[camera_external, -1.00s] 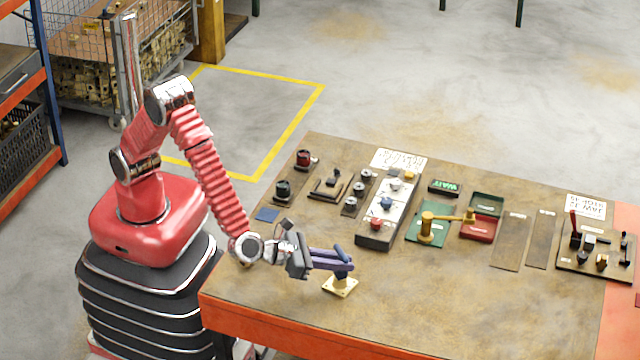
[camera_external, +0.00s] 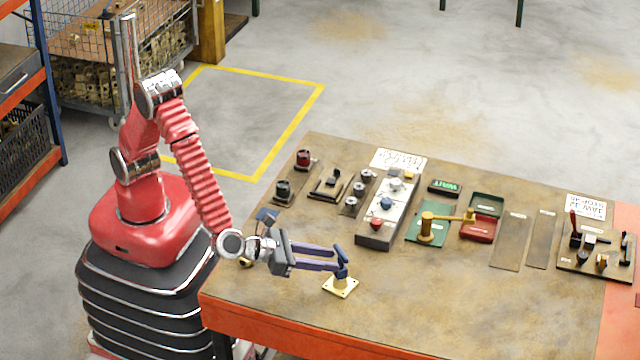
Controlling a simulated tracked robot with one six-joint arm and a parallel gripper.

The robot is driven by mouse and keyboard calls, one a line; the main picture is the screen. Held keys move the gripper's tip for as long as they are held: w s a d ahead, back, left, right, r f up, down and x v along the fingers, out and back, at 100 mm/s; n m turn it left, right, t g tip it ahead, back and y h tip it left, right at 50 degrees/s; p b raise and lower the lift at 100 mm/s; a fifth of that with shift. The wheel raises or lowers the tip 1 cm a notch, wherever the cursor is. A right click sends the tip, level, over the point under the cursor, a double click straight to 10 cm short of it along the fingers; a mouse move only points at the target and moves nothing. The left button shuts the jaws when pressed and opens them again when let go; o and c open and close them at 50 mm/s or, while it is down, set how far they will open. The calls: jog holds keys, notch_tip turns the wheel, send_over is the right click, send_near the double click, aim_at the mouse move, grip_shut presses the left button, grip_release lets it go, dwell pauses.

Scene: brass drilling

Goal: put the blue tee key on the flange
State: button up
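The blue tee key (camera_external: 341,264) stands upright on the yellow flange (camera_external: 341,287) near the front of the table, its crossbar on top. My gripper (camera_external: 338,258) reaches toward it from the left, with its two long purple fingers apart. The fingertips are just left of the key's stem and a gap shows between the fingers. Whether a fingertip still touches the key is too small to tell. How the key's lower end sits in the flange is partly hidden.
A grey block with colored knobs (camera_external: 374,240) stands behind the gripper. A green plate with a brass lever (camera_external: 427,230) is to its right, and a red tray (camera_external: 478,229) beyond. The table front (camera_external: 430,310) right of the flange is clear.

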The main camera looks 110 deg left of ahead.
jog(key=v, duration=0.7)
jog(key=shift+s, duration=0.15)
jog(key=shift+r, duration=0.15)
jog(key=s+a+r+n+g, duration=0.3)
jog(key=s+a+n, duration=0.3)
jog(key=a, duration=0.2)
jog(key=s+a+r+n+g, duration=0.2)
jog(key=s+a+n+g, duration=0.1)
jog(key=s+a+n, duration=0.5)
jog(key=s+r+n+h, duration=0.3)
jog(key=s+n+h, duration=0.4)
jog(key=s+n, duration=0.8)
jog(key=shift+s+a+r+n, duration=0.3)
jog(key=shift+a+r, duration=0.1)
jog(key=shift+a, duration=0.05)
